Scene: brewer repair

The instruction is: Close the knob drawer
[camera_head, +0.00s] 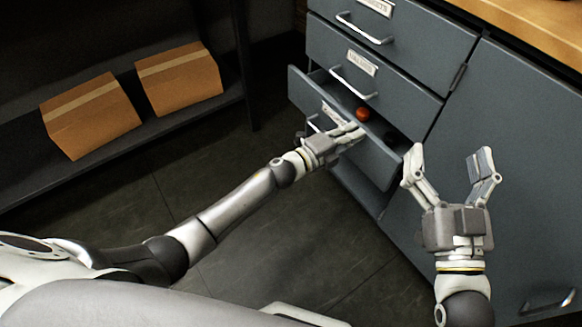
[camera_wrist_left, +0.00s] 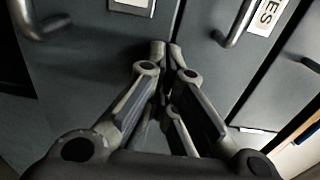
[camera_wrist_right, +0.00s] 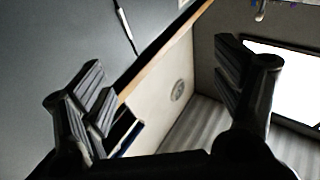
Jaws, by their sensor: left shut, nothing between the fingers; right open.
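The open drawer (camera_head: 375,165) is the third one down in the grey cabinet and is pulled partway out. A red-orange knob (camera_head: 362,114) lies inside it, with a dark round item (camera_head: 390,137) further right. My left gripper (camera_head: 358,130) is shut and empty, with its fingers at the drawer's front panel; I cannot tell whether they touch it. In the left wrist view its closed fingertips (camera_wrist_left: 165,48) are by a dark seam between grey fronts. My right gripper (camera_head: 446,160) is open and empty, in front of the cabinet door, right of the drawer. Its spread fingers (camera_wrist_right: 170,95) show in the right wrist view.
Two drawers above, the upper (camera_head: 420,40) and the middle (camera_head: 400,95), are shut and have bar handles. A cabinet door (camera_head: 510,140) is to the right, under a wooden top (camera_head: 530,22). Two cardboard boxes (camera_head: 90,115) (camera_head: 180,78) stand on a low shelf at left. The floor (camera_head: 280,230) between is clear.

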